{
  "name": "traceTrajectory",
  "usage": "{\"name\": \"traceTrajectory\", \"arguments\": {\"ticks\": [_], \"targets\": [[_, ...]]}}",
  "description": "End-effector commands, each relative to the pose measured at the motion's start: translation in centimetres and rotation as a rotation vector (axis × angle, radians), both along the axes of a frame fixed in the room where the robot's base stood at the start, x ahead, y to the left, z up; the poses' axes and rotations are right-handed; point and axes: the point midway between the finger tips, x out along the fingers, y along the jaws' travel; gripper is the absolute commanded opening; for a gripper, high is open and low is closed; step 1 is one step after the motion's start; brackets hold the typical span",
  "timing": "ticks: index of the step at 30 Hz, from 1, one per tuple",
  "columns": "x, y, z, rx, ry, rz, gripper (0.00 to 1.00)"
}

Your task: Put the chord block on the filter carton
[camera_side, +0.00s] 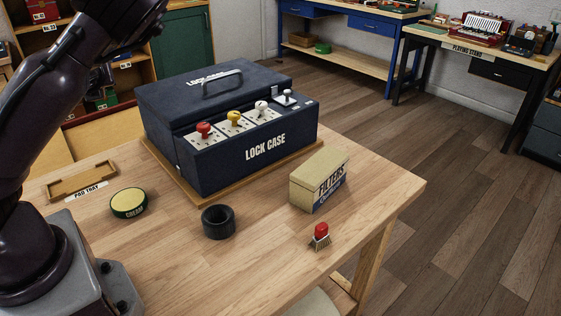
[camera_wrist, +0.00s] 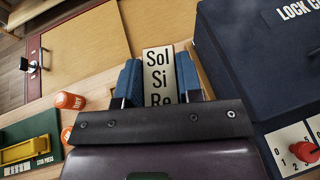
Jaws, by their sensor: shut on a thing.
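The chord block (camera_wrist: 158,62) is a pale block with a dark edge and the words Sol, Si and Re. In the wrist view it stands out between the two blue finger pads of my gripper (camera_wrist: 157,82), which is shut on it. Its lower part is hidden by my gripper. The filter carton (camera_side: 318,180) is a tan box marked FILTERS, upright on the wooden table near its right edge in the side view. Its closed lid is bare.
The dark blue lock case (camera_side: 232,125), with a handle and coloured knobs, stands behind and left of the carton. A black ring (camera_side: 218,222), a round green tin (camera_side: 129,203), a red-topped brush (camera_side: 320,236) and a pad tray (camera_side: 82,182) lie on the table (camera_side: 180,270).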

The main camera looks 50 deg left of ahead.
Motion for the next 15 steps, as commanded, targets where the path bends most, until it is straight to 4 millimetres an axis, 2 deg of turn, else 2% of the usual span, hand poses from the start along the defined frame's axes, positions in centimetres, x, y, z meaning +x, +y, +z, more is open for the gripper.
{"name": "traceTrajectory", "arguments": {"ticks": [5,8,11,15], "targets": [[4.6,-2.0,-0.8,-0.002,-0.002,-0.201,0.10],[7.8,-3.9,-1.2,-0.002,-0.004,-0.350,0.10],[11.5,-6.9,-1.6,-0.003,-0.006,-0.538,0.10],[16.6,-12.5,-1.8,-0.003,-0.009,-0.836,0.10]]}}
